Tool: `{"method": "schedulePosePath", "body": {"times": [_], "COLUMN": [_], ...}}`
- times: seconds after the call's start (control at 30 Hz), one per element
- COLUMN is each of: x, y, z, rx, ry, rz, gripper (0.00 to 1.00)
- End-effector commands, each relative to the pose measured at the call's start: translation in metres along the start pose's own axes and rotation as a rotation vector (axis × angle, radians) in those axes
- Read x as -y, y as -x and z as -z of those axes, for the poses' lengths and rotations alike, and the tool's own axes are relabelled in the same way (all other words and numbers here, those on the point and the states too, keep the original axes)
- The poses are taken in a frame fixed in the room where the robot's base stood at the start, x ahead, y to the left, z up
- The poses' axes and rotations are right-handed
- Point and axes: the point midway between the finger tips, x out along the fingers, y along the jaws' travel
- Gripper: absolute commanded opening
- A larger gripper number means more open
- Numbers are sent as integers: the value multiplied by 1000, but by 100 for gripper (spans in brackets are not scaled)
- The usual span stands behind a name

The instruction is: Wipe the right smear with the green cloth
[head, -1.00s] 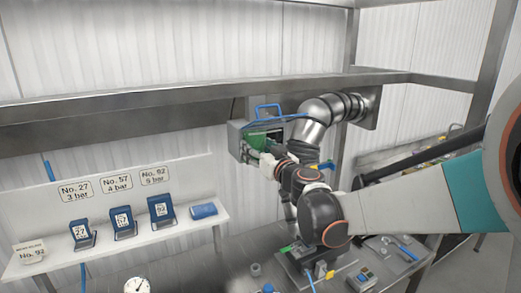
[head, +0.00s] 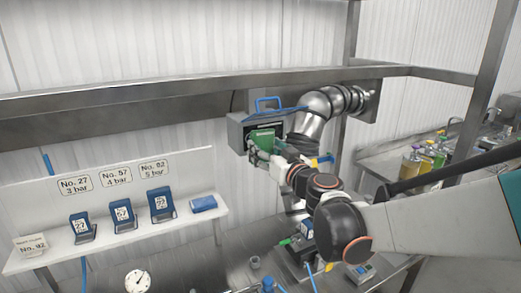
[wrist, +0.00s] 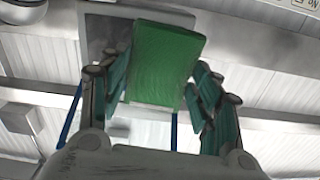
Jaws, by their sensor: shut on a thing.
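My gripper (head: 266,152) is shut on the green cloth (head: 262,136), in front of a grey wall box (head: 239,131) with a blue handle. In the wrist view, the cloth (wrist: 166,62) is a flat green block between the two fingers of my gripper (wrist: 160,88). The grey box face with a dark panel (wrist: 101,38) shows behind the cloth. I cannot tell if the cloth touches the panel. No smear can be made out; the cloth and gripper cover part of the panel.
A silver duct (head: 314,122) runs right of the box. A steel beam (head: 200,98) crosses above. A white shelf (head: 125,240) at left carries blue stands and number signs. A counter with a round gauge (head: 137,281) lies below. Several bottles (head: 424,160) stand at right.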

Motion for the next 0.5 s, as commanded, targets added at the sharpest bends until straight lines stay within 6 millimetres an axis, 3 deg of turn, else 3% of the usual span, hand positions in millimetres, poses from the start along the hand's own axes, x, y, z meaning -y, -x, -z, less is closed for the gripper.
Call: {"method": "schedulePosePath", "body": {"times": [0.17, 0.5], "x": [0, 0], "y": [3, 28], "z": [0, 0], "rx": [0, 0], "ry": [0, 0], "rz": [0, 0], "gripper": [39, 39]}}
